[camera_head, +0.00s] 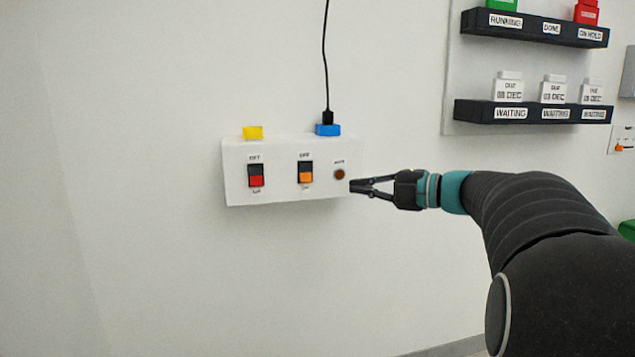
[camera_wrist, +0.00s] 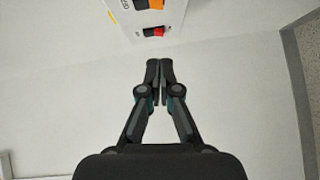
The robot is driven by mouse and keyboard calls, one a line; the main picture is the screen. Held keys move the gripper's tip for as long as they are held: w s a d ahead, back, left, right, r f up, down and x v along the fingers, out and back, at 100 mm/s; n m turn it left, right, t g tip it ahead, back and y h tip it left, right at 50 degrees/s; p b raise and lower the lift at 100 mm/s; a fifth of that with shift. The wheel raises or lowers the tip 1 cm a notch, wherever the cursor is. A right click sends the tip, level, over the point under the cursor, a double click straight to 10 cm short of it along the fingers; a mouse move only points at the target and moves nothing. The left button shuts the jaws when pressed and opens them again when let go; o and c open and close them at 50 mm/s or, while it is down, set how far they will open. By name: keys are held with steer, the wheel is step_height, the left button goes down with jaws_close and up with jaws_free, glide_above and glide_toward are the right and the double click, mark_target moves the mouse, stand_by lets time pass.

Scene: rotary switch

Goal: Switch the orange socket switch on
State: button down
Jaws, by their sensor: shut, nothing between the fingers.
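The orange switch (camera_head: 306,173) is a rocker in the middle of a white wall-mounted box (camera_head: 280,197), with its dark half above and its orange half below. An OFF label sits above it. In the wrist view an orange part (camera_wrist: 150,4) shows at the top edge, cut off by the frame. My gripper (camera_head: 352,186) is shut and empty, to the right of the switch by the box's right end. In the wrist view its fingertips (camera_wrist: 160,66) meet below the box, apart from the switches.
A red switch (camera_head: 256,175) is left of the orange one, and a round brown knob (camera_head: 339,174) right. A yellow socket (camera_head: 253,132) and a blue plug piece (camera_head: 327,130) with a black cable (camera_head: 325,60) top the box. Labelled shelves (camera_head: 533,112) hang right. Wall below is clear.

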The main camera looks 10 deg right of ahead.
glide_toward(301, 180)
steer(key=a, duration=0.4)
steer(key=shift+w+a+f, duration=0.1)
steer(key=shift+w+f, duration=0.1)
steer(key=shift+w, duration=0.9)
steer(key=shift+w+f, duration=0.2)
steer(key=shift+w, duration=0.85)
